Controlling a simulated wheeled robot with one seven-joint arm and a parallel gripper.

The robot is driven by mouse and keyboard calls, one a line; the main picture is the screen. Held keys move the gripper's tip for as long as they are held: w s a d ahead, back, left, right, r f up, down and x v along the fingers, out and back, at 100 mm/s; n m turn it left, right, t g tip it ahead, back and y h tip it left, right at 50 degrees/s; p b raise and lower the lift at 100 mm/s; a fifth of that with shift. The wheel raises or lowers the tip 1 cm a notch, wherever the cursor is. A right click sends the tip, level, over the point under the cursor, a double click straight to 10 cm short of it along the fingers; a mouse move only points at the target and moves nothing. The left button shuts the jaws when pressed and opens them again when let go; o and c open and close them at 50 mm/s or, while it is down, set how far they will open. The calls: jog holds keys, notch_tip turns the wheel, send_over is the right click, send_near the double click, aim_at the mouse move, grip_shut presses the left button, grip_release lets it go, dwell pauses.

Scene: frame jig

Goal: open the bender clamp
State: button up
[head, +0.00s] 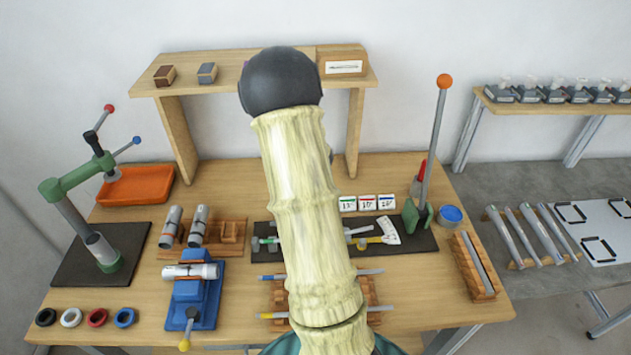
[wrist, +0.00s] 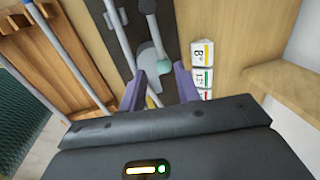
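The bender's dark base plate (head: 425,240) lies across the middle of the bench; my own arm hides its centre in the head view. A tall lever with an orange ball (head: 444,81) rises from a green bracket at its right end. A white angle scale (head: 388,231) sits on the plate. In the wrist view the plate holds a teal-green part (wrist: 150,28) and a grey rounded piece (wrist: 150,58); I cannot tell surely which is the clamp. My gripper (wrist: 159,78) is open, its purple fingers apart above the plate near the grey piece. Nothing is visibly held.
Number cards (head: 367,202) stand behind the plate, and a wooden shelf (head: 220,67) behind them. A rod rack (head: 473,267) is at the right. A blue vise (head: 192,300) and a green press (head: 75,180) are at the left. Rods (wrist: 75,50) lie beside the plate.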

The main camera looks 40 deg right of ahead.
notch_tip(320, 180, up, 12)
jog(key=s+a, duration=0.1)
jog(key=s, duration=0.1)
jog(key=shift+f+p, duration=0.25)
jog(key=shift+p, duration=0.15)
jog(key=shift+a, duration=0.1)
jog(key=s+a+n, duration=0.3)
jog(key=a+n, duration=0.9)
jog(key=s+a+n+y, duration=0.1)
jog(key=s+a+n, duration=0.3)
jog(key=a+n, duration=0.9)
jog(key=shift+t, duration=0.4)
jog(key=shift+a+f, duration=0.1)
